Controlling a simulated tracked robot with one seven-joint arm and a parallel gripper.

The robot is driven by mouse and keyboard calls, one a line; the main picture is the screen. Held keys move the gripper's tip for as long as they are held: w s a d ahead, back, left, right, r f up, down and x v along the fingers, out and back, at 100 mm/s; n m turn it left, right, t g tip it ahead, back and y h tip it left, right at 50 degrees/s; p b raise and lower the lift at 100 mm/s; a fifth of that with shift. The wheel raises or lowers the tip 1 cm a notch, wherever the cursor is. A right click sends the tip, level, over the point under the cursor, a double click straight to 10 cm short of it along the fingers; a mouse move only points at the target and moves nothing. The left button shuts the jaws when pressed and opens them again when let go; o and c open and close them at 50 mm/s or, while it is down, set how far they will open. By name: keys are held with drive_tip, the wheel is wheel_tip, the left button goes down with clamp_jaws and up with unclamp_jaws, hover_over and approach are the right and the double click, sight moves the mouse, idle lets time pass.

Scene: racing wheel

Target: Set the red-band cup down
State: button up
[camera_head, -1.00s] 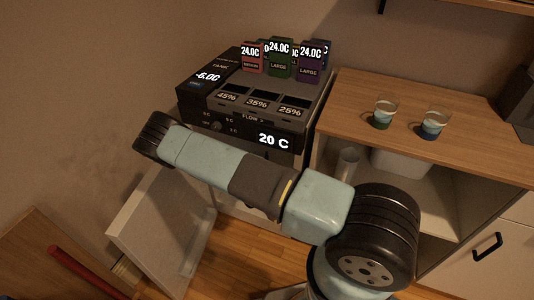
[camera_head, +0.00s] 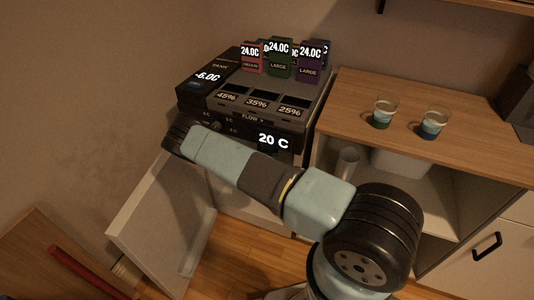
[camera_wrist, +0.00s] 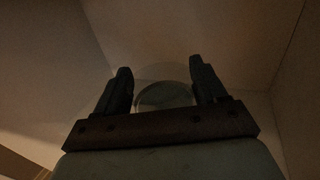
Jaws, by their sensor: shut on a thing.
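In the wrist view, my gripper (camera_wrist: 163,88) has its two dark fingers either side of a clear, round-rimmed cup (camera_wrist: 165,97) and is shut on it. Its band colour does not show in the dim light, so I cannot tell that it is the red-band one. Pale walls surround it, like the inside of a compartment; I cannot tell whether the cup touches a surface. In the head view my fingers and the held cup are hidden behind my arm, which reaches in front of the dark machine.
The dark machine (camera_head: 240,108) carries several coloured cartridges. An open pale door (camera_head: 155,235) stands below it. A green-based cup (camera_head: 382,114) and a blue-based cup (camera_head: 433,125) stand on the wooden counter (camera_head: 460,100). A clear cup (camera_head: 347,161) and a white bin (camera_head: 400,163) are on the shelf below.

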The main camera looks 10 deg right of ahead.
drive_tip(key=shift+f, duration=1.95)
drive_tip(key=shift+w+d+f, duration=0.1)
drive_tip(key=shift+w+f, duration=0.05)
drive_tip(key=shift+f, duration=0.3)
drive_tip(key=o, duration=1.7)
drive_tip(key=v, duration=1.2)
